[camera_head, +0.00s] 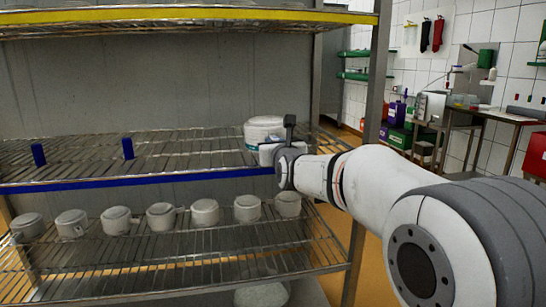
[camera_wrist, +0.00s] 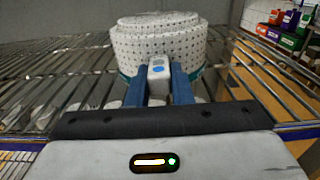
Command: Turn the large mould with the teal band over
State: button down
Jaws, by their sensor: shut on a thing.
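The large mould with the teal band (camera_head: 263,128) stands on the right end of the middle wire shelf, white and round. In the wrist view the mould (camera_wrist: 158,38) shows a dotted white wall, a narrower top and a teal band low down, near the shelf. My gripper (camera_wrist: 158,88) is shut on the mould's pale handle block (camera_wrist: 159,72), which has a blue spot and sits between the two blue fingers. In the head view my gripper (camera_head: 285,145) is at the mould's right front and covers part of it.
The middle shelf (camera_head: 190,155) has a blue front edge, two small blue posts (camera_head: 127,148) and free room left of the mould. Several smaller white moulds (camera_head: 160,216) line the lower shelf. A yellow-edged shelf (camera_head: 190,14) hangs above. A metal upright (camera_head: 370,130) stands right.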

jog(key=b, duration=0.2)
jog(key=shift+s+f+b, duration=0.15)
jog(key=shift+f+b, duration=0.05)
jog(key=shift+b, duration=0.2)
jog(key=shift+s+r+b, duration=0.2)
jog(key=shift+r+b, duration=0.05)
jog(key=shift+b, duration=0.5)
jog(key=c, duration=1.2)
grip_release()
jog(key=shift+f, duration=0.1)
jog(key=v, duration=0.7)
jog(key=shift+w+d, duration=0.1)
jog(key=shift+w, duration=0.05)
